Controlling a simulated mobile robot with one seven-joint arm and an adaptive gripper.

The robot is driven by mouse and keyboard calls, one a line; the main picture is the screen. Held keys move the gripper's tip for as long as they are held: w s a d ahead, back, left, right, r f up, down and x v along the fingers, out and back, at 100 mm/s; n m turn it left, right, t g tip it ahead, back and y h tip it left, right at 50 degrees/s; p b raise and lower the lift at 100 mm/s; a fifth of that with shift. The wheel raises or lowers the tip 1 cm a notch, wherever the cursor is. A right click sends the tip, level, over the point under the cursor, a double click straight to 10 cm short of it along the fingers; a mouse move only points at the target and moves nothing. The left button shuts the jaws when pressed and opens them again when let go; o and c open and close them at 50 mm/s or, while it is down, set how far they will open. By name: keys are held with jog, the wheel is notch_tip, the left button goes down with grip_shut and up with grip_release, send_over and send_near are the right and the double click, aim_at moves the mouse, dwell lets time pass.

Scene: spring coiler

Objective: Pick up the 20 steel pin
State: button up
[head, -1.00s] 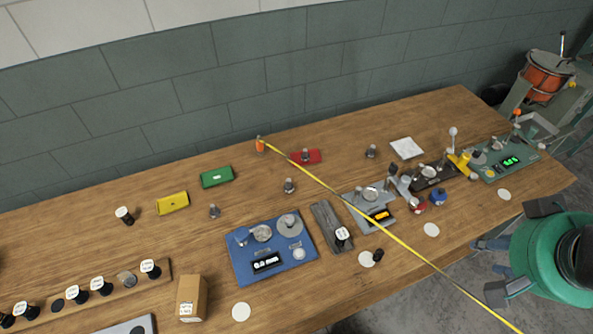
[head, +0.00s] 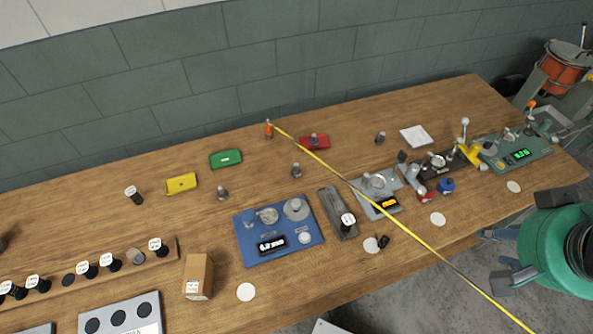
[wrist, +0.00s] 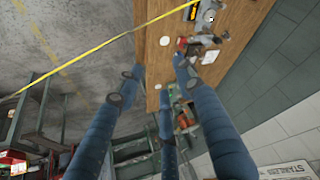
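I cannot make out which piece is the 20 steel pin, because the labels are too small to read. Several dark pins with white labelled tops stand in a wooden rack (head: 60,280) at the left, with a plain grey-topped piece (head: 136,257) among them. Another labelled dark pin (head: 133,195) stands alone behind the rack. One more labelled piece (head: 348,221) is on a grey block, and a small dark piece (head: 383,241) is near it. My gripper (wrist: 157,80) shows blue fingers spread apart in the wrist view, with nothing between them.
A cardboard box (head: 198,277) stands right of the rack, and a panel with dark round spots (head: 120,318) is in front. A blue device (head: 280,250) sits mid-bench. A yellow strip (head: 400,235) crosses the bench diagonally.

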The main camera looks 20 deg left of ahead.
jog(key=w+a+r+g, duration=0.1)
jog(key=w+a+g, duration=0.1)
jog(key=w+a, duration=0.85)
jog(key=n+g+p, duration=0.1)
jog(key=n+g, duration=0.1)
jog(key=g, duration=0.2)
send_over(296, 164)
notch_tip(296, 164, down, 27)
jog(key=shift+a, duration=0.15)
jog(key=shift+f, duration=0.2)
jog(key=shift+f+b, duration=0.55)
jog(key=shift+f, duration=3.65)
